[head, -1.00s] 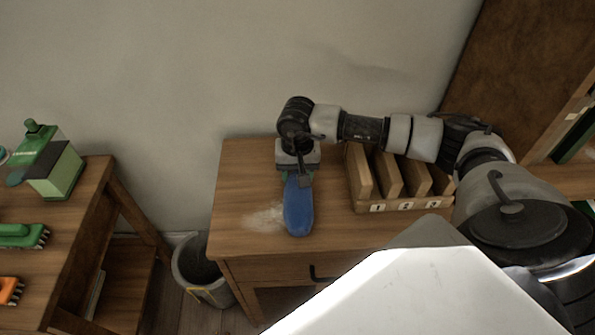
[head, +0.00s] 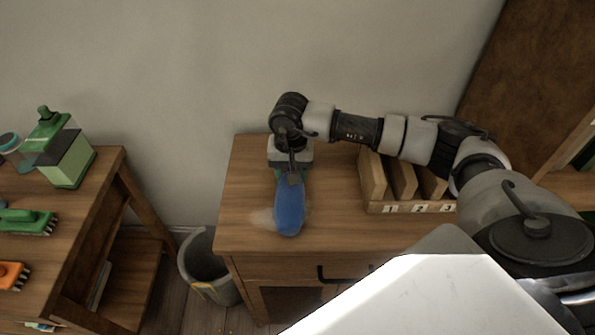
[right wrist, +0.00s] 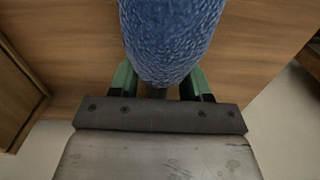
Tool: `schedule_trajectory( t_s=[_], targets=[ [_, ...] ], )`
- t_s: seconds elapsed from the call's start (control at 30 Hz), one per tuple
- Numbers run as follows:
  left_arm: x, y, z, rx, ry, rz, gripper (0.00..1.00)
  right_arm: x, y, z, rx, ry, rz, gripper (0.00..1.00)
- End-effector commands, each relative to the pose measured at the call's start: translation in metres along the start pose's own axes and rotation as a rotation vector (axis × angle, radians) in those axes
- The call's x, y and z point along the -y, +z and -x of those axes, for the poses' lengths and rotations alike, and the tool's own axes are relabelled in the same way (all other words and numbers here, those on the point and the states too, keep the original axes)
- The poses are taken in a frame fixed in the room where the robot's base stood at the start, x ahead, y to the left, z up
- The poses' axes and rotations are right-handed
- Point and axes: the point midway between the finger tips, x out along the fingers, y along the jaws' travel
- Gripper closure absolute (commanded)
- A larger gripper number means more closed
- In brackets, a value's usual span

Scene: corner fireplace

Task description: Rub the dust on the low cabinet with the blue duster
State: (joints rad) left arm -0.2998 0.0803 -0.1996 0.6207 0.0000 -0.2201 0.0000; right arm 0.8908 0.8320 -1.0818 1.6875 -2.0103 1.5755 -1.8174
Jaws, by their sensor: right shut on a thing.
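The blue duster (head: 289,207) lies over the top of the low cabinet (head: 330,225). My right gripper (head: 289,174) is shut on it from the back side. In the right wrist view the duster's fuzzy blue head (right wrist: 172,38) extends away from the green fingers of my right gripper (right wrist: 160,88). A pale dust patch (head: 262,217) shows on the cabinet top just left of the duster head. Part of the patch may be hidden under the head. My left gripper is not in view.
A wooden holder (head: 410,207) with numbered slots stands on the cabinet, right of the duster. A bin (head: 205,270) stands on the floor at the cabinet's left. A side table (head: 95,200) with brushes and a green container (head: 62,150) is farther left.

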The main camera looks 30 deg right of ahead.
Motion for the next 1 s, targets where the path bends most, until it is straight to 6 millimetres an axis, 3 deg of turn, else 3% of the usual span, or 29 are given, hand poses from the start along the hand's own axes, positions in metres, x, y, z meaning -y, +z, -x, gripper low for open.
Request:
schedule_trajectory(
  t_s=[0.2,1.0],
  targets=[
    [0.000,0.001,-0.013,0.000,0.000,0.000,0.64,0.020,0.001,-0.004,0.000,-0.002,0.002,0.71],
    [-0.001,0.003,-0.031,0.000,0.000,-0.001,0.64,0.061,0.003,-0.003,0.002,0.000,0.002,0.71]
  ],
)
